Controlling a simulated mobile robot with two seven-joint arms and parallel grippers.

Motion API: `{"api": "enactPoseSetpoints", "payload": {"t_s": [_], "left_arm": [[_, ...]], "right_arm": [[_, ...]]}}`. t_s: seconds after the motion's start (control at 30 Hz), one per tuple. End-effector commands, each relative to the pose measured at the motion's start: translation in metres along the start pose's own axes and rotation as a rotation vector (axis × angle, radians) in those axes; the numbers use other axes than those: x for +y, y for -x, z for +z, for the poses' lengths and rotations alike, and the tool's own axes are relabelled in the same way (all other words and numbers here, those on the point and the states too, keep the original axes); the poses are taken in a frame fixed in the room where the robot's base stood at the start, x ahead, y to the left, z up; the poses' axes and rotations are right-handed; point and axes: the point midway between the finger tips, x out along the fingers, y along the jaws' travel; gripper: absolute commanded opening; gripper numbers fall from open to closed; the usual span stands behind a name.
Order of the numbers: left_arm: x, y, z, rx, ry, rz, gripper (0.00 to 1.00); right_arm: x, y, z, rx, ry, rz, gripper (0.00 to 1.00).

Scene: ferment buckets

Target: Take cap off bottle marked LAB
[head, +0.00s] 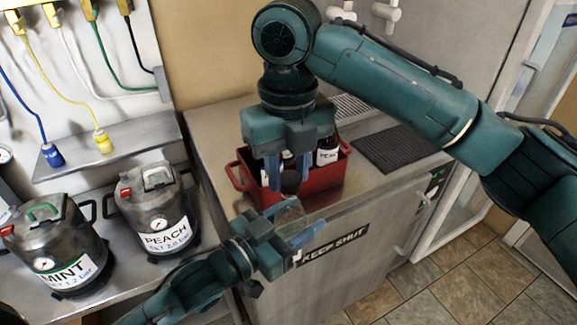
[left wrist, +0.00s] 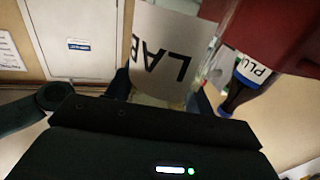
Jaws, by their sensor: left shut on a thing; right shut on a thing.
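The LAB bottle (left wrist: 171,62) shows its large white label upside down in the left wrist view. My left gripper (head: 292,226) is shut on it in front of the red crate; in the head view the bottle's body (head: 287,211) looks pale and glassy. My right gripper (head: 287,180) points down just above, its blue fingers on either side of a dark thing that looks like the cap (head: 290,183). The fingers hide much of it. I cannot tell whether the cap still touches the bottle. The bottle's top is hidden in the left wrist view.
The red crate (head: 330,187) stands on the steel counter (head: 212,130) behind the grippers. A dark bottle labelled PLUM (head: 327,156) stands in it and also shows in the left wrist view (left wrist: 248,80). PEACH (head: 160,215) and MINT (head: 55,245) kegs stand at left. A dark ribbed mat (head: 400,147) lies right.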

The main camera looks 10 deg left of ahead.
Motion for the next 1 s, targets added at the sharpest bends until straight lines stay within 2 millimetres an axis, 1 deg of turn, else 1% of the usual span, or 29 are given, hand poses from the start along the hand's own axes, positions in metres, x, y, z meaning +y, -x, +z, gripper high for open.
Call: {"api": "enactPoseSetpoints", "payload": {"t_s": [0.27,0.8,1.0], "left_arm": [[0.001,0.000,-0.001,0.002,-0.001,0.001,0.00],[0.000,0.000,-0.001,0.001,0.000,0.000,0.00],[-0.001,0.000,-0.001,0.001,0.000,-0.001,0.00]], "right_arm": [[0.000,0.002,0.001,-0.002,-0.003,0.000,0.05],[0.000,0.020,0.000,0.000,-0.001,0.000,0.05],[0.000,0.022,0.000,0.001,-0.001,0.001,0.05]]}}
